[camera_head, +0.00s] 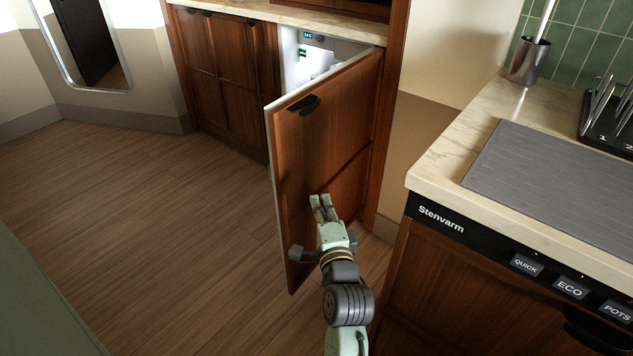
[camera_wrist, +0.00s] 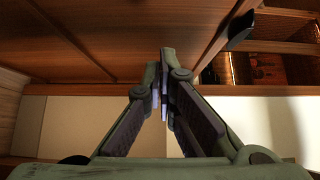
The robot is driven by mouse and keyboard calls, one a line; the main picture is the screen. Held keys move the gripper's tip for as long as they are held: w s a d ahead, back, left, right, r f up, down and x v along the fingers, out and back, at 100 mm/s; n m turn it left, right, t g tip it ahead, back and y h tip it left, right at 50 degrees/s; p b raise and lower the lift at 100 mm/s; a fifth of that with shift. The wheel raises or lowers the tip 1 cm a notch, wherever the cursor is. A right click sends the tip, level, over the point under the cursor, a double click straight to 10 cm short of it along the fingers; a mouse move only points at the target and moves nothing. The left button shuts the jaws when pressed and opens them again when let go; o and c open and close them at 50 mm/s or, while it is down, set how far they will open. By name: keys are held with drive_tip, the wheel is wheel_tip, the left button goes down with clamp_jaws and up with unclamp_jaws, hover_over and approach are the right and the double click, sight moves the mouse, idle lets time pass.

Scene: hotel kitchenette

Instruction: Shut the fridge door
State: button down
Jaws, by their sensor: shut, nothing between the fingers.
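The fridge door (camera_head: 335,130) is a brown wood-panelled door. It stands open, swung out from the cabinet with its hinge side at the right. A dark handle (camera_head: 297,105) sits near its upper free edge. The white fridge interior (camera_head: 308,60) shows behind its top, with a small lit display; the door hides the rest. My gripper (camera_head: 322,203) is in front of the door's outer face, low down. Its fingers are shut and empty. I cannot tell whether the fingertips touch the door. The wrist view shows the closed fingertips (camera_wrist: 163,85) below a wood panel (camera_wrist: 120,35).
A counter with a dishwasher (camera_head: 440,218) marked "Stenvarm" stands close on the right. A grey mat (camera_head: 555,185), a metal cup (camera_head: 528,62) and a dark rack (camera_head: 610,125) are on it. Closed cabinets (camera_head: 225,75) are left of the fridge. The wood floor (camera_head: 140,220) at left is clear.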

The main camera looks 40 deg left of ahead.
drive_tip(key=p, duration=0.2)
approach(298, 158)
drive_tip(key=w, duration=0.3)
drive_tip(key=shift+a+p, duration=0.4)
drive_tip(key=shift+a, duration=1.25)
